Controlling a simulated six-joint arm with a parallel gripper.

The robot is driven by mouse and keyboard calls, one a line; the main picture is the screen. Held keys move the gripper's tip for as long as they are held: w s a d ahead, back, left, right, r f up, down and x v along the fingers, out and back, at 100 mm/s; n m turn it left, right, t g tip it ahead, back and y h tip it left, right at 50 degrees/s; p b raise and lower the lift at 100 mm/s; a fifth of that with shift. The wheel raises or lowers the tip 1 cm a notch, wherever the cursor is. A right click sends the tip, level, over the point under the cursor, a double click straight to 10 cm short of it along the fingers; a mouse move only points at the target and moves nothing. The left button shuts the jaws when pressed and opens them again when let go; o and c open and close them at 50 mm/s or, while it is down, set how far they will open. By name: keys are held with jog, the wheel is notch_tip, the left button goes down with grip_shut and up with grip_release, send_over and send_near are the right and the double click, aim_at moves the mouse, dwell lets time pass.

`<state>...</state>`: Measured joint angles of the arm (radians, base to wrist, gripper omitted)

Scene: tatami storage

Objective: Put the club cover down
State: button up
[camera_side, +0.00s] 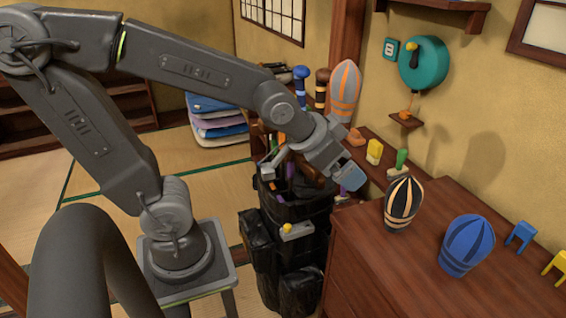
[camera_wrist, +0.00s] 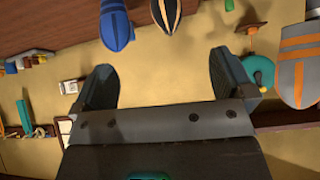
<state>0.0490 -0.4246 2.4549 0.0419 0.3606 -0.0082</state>
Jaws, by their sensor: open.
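Three striped, egg-shaped club covers stand upright and apart from my gripper. The black-and-orange one (camera_side: 403,204) and the blue one (camera_side: 467,244) are on the brown cabinet top (camera_side: 400,262). The grey-and-orange one (camera_side: 344,90) stands farther back by the wall. In the wrist view, the blue cover (camera_wrist: 103,22) and black-and-orange cover (camera_wrist: 168,12) show at the top, the grey-and-orange one (camera_wrist: 290,68) at the right. My gripper (camera_wrist: 162,66) is open, with nothing between its fingers. In the side view it hangs over the golf bag (camera_side: 300,212), left of the cabinet.
A teal disc (camera_side: 424,66) hangs on the wall above a small ledge. Yellow (camera_side: 374,151) and green (camera_side: 401,161) small items stand along the wall. Small blue (camera_side: 521,236) and yellow stands are at the cabinet's right. The cabinet's front middle is clear.

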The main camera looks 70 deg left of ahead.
jog(key=s+g, duration=0.1)
jog(key=s, duration=0.2)
jog(key=s+r+g, duration=0.1)
jog(key=s, duration=0.2)
jog(key=s+a, duration=0.1)
jog(key=s, duration=0.3)
jog(key=shift+a+r+n+g, duration=0.1)
jog(key=shift+r+n+g, duration=0.1)
jog(key=shift+n+g, duration=0.2)
jog(key=shift+c, duration=0.6)
jog(key=shift+s, duration=0.2)
jog(key=shift+c, duration=0.6)
jog(key=c, duration=0.4)
